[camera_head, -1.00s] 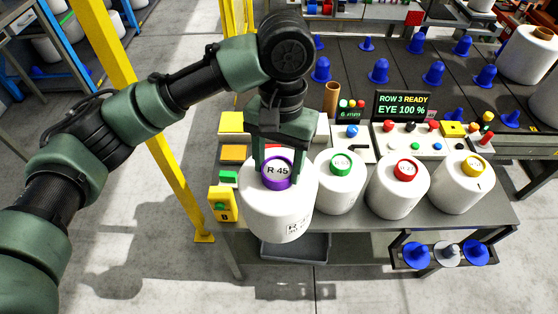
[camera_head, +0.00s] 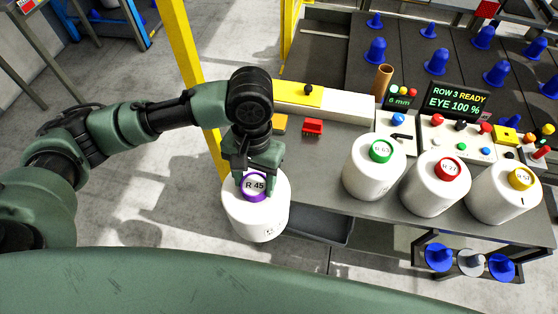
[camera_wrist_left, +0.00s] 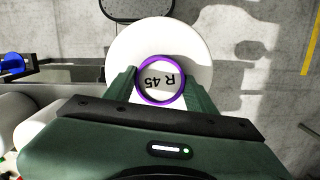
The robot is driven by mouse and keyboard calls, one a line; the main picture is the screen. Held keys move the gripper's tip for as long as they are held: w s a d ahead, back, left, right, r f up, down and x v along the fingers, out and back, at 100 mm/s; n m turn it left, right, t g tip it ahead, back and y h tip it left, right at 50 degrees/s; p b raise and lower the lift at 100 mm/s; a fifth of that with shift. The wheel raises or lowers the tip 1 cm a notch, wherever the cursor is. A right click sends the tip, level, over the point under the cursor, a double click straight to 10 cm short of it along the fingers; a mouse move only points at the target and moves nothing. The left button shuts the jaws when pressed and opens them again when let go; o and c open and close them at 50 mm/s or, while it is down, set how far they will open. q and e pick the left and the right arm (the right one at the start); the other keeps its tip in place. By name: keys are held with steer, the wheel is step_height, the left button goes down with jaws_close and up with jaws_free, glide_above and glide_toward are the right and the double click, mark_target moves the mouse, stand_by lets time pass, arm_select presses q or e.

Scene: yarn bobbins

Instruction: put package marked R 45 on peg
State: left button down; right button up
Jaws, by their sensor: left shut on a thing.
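The white package marked R 45 (camera_head: 257,214), with a purple ring on top, hangs upright in my left gripper (camera_head: 256,180). The fingers are shut on its top, at the purple ring. In the left wrist view the package (camera_wrist_left: 197,45) is below the gripper with bare floor around it, beside the table's left end. Blue pegs (camera_head: 436,62) stand on the dark rack at the back. A small bracket at the table's front right carries two blue pegs (camera_head: 438,257) and a pale grey one (camera_head: 471,262). My right gripper is not in view.
Three white packages, with green (camera_head: 374,172), red (camera_head: 435,188) and yellow (camera_head: 505,195) rings, stand on the table's front. Behind them are control boxes and a display (camera_head: 457,101). A yellow post (camera_head: 192,75) rises at the table's left. Front floor is clear.

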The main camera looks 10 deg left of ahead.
mark_target(224, 194)
arm_select(q)
steer(key=shift+n, duration=0.8)
steer(key=s+a+f, duration=0.1)
steer(key=a+f, duration=0.1)
steer(key=s+a+f, duration=0.1)
steer(key=a+f, duration=0.1)
steer(key=s+a+f, duration=0.1)
steer(key=a+f, duration=0.1)
steer(key=shift+a+f, duration=0.3)
steer(key=shift+f, duration=0.1)
